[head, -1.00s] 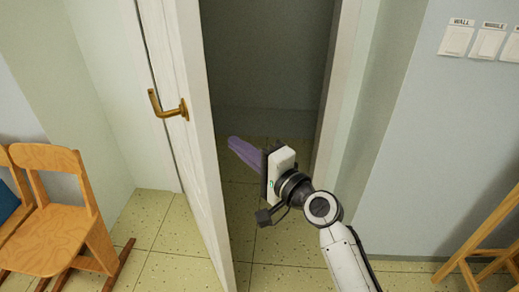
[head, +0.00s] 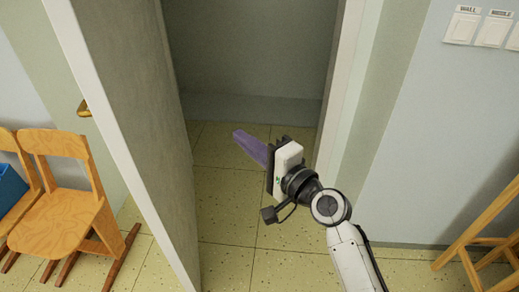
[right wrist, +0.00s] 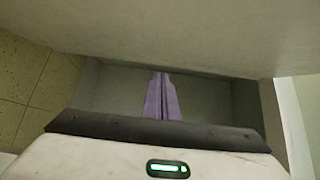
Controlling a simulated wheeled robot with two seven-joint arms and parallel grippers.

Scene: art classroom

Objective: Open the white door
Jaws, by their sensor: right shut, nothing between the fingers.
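The white door (head: 130,105) stands wide open on the left of the doorway in the head view. Its greyish inner face and pale free edge face me. The brass handle (head: 84,108) shows only in part past the left of that edge. My right gripper (head: 240,138) is in the open doorway, right of the door and apart from it, with purple fingers shut and empty. The fingers also show shut in the right wrist view (right wrist: 162,97). My left gripper is not in view.
The doorway floor (head: 222,165) is clear. A wooden chair (head: 60,165) stands at the left, with a blue object (head: 10,185) beside it. A wooden stool or easel frame (head: 485,235) is at the right. Wall switches (head: 492,30) are at upper right.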

